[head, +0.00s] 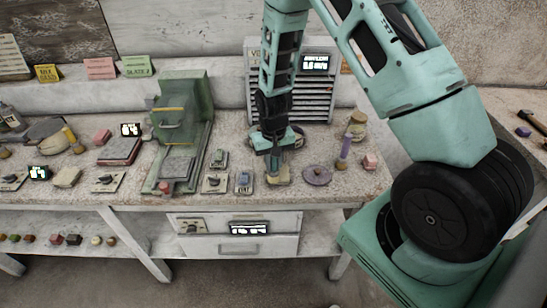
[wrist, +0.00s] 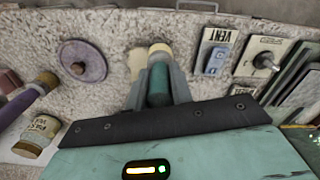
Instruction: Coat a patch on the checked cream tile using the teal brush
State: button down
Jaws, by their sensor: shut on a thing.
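The cream tile (wrist: 136,62) lies on the bench directly behind and beside that end, partly hidden by the brush and fingers. In the head view the tile (head: 279,177) shows just below my gripper. I cannot tell whether the brush touches it, and no check pattern or coated patch is clear.
A purple disc with a knob (head: 317,175), a purple-handled tool (head: 345,150), a pink block (head: 370,162) and a paste jar (head: 357,122) stand to the right. A blue VENT switch (head: 243,182) and a green press (head: 182,125) are to the left. A slatted cabinet (head: 318,105) stands behind.

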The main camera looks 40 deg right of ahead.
jog(key=shift+s+a, duration=0.1)
jog(key=shift+s, duration=0.05)
jog(key=shift+w+d, duration=0.55)
jog(key=shift+w, duration=0.25)
jog(key=shift+w+d, duration=0.55)
jog(key=shift+w, duration=0.2)
jog(key=shift+r, duration=0.1)
jog(key=shift+s+a+r+p, duration=0.45)
jog(key=shift+s+a+r, duration=0.1)
jog(key=shift+s+r, duration=0.2)
jog(key=shift+f, duration=0.15)
jog(key=shift+f, duration=0.1)
